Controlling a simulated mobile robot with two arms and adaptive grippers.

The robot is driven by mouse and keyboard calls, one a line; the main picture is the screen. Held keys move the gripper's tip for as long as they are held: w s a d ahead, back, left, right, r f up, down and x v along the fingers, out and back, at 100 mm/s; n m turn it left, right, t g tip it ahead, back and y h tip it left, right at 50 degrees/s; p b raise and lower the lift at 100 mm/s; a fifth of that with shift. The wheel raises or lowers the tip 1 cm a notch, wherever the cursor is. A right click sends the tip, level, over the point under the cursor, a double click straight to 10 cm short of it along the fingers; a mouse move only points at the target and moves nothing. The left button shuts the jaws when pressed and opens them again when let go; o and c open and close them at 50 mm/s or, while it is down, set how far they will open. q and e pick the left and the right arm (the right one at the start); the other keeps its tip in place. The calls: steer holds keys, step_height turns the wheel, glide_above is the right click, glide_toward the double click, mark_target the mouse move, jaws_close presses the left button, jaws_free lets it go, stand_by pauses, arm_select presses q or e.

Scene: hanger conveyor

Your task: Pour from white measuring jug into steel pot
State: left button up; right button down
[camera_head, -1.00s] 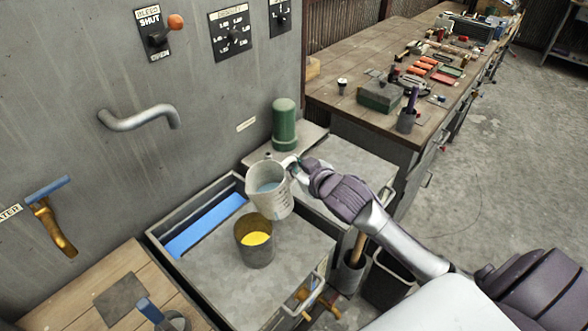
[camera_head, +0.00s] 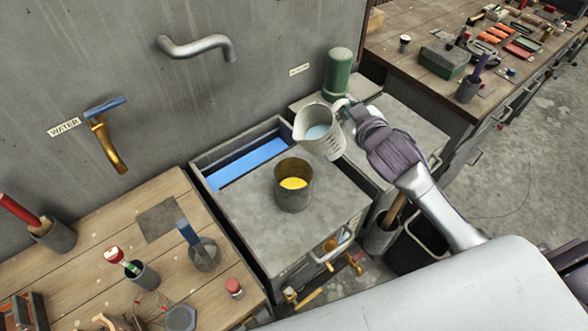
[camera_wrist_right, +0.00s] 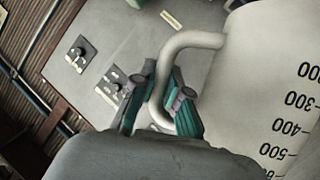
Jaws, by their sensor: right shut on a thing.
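The white measuring jug (camera_head: 327,143) holds a pale blue liquid and hangs in the air, tilted to the left. My right gripper (camera_head: 345,111) is shut on its handle. In the right wrist view the gripper (camera_wrist_right: 160,100) has its teal fingers around the handle, and the jug (camera_wrist_right: 270,90) shows black volume marks. The steel pot (camera_head: 293,190) stands upright on the grey metal top, with something yellow inside. The jug is above and to the right of the pot, apart from it. My left gripper is not in view.
A blue-bottomed basin (camera_head: 245,163) lies behind the pot. A green cylinder (camera_head: 339,72) stands behind the jug. A wooden bench (camera_head: 100,232) with tools and cups is at the left. A brass water tap (camera_head: 106,142) and steel spout (camera_head: 197,47) stick out from the wall.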

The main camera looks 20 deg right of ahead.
steer(key=shift+r, duration=0.2)
steer(key=shift+a+r+n+h, duration=0.1)
steer(key=shift+r+n+h, duration=0.2)
steer(key=shift+n, duration=0.2)
steer(key=shift+t, duration=0.3)
steer(key=shift+a+r+n, duration=0.2)
steer(key=shift+r+n, duration=0.1)
steer(key=shift+n, duration=0.1)
steer(key=shift+s+t+b, duration=0.1)
steer(key=shift+t+b, duration=0.2)
steer(key=shift+a+r+n+h, duration=0.2)
steer(key=shift+r+n+h, duration=0.1)
steer(key=shift+n, duration=0.2)
steer(key=shift+f, duration=0.1)
